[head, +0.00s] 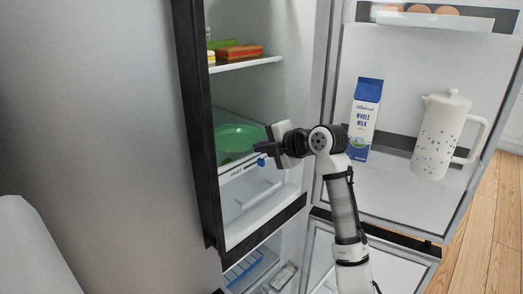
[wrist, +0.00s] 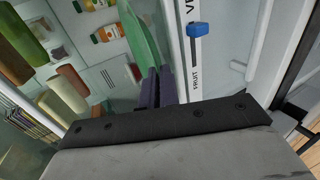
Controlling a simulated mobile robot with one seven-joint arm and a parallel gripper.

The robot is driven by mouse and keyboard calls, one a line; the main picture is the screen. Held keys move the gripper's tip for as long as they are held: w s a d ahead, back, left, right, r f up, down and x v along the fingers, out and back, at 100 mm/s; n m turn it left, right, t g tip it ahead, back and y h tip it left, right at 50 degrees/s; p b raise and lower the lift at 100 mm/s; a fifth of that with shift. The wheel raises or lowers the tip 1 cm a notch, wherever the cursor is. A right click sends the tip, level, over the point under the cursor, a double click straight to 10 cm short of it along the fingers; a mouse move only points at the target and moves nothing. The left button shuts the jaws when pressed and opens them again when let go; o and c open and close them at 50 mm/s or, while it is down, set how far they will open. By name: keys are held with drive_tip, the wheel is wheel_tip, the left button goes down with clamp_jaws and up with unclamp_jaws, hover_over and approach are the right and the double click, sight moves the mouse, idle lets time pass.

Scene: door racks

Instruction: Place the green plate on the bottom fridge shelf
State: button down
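The green plate (head: 238,138) is inside the open fridge, low in the upper compartment, just above the drawer front. Its right rim meets my gripper (head: 262,150), which reaches in from the right. In the wrist view the green plate (wrist: 142,35) shows nearly edge-on, its rim running between the two dark purple fingers of my gripper (wrist: 158,85), which are close together on it. The bottom fridge shelf (head: 232,167) lies under the plate. I cannot tell whether the plate touches it.
A shelf (head: 245,63) above holds several food items. The clear drawer (head: 255,195) is below, with a blue slider (wrist: 197,29) on its front strip. The open door on the right carries a milk carton (head: 364,115) and a white pitcher (head: 440,135). The dark fridge frame (head: 197,120) borders the left.

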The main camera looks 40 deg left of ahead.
drive_tip(key=shift+f, duration=0.8)
drive_tip(key=shift+f, duration=0.2)
drive_tip(key=c, duration=1.6)
unclamp_jaws()
drive_tip(key=shift+c, duration=0.2)
drive_tip(key=shift+r, duration=0.1)
